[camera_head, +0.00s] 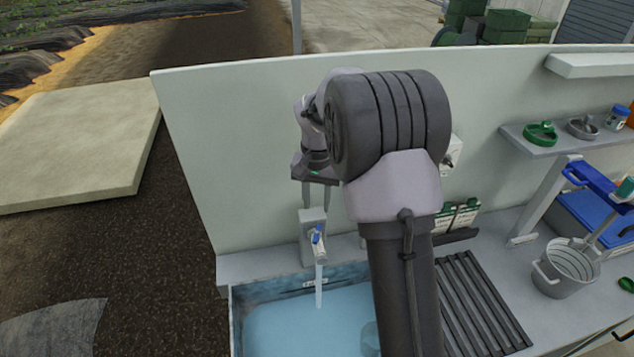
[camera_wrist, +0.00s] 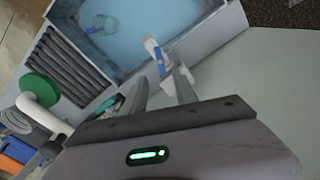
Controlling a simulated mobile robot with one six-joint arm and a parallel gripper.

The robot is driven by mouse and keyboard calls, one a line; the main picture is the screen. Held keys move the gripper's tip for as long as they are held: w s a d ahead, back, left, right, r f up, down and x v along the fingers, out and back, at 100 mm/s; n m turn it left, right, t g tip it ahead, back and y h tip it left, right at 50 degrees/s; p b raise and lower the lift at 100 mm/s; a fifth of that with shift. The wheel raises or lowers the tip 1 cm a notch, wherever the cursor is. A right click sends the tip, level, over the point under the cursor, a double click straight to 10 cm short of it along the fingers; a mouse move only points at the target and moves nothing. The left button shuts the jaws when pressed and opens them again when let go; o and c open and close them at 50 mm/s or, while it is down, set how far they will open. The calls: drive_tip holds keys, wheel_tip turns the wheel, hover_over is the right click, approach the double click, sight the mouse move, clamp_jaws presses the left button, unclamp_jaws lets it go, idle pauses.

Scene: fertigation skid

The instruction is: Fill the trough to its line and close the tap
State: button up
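The trough (camera_head: 236,318) holds pale blue water (camera_head: 300,325), with a dark line and small label on its back wall just above the water. The tap (camera_head: 312,222) with a blue handle (camera_head: 317,236) stands at its back edge, and a stream (camera_head: 319,285) runs from its spout. My gripper (camera_head: 314,203) points down just above the tap, two fingers apart and empty. In the wrist view the open fingers (camera_wrist: 162,88) are near the tap's blue handle (camera_wrist: 159,56); I cannot tell if they touch. My arm hides the trough's right part.
A clear vessel (camera_wrist: 101,23) sits in the water. A slatted rack (camera_head: 475,300) is right of the trough, then a grey bucket (camera_head: 563,270) and blue bin (camera_head: 595,215). A pale back wall (camera_head: 230,150) rises behind the tap. A shelf (camera_head: 560,147) holds small items.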

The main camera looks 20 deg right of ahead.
wheel_tip(320, 180, up, 7)
hover_over(317, 233)
drive_tip(key=shift+w+f+p, duration=0.1)
drive_tip(key=shift+w+p, duration=0.05)
drive_tip(key=shift+p, duration=0.2)
drive_tip(key=shift+o, duration=0.6)
drive_tip(key=shift+f, duration=0.2)
wheel_tip(317, 233, down, 20)
drive_tip(key=b, duration=0.4)
drive_tip(key=shift+b, duration=0.35)
drive_tip(key=shift+r, duration=0.1)
clamp_jaws()
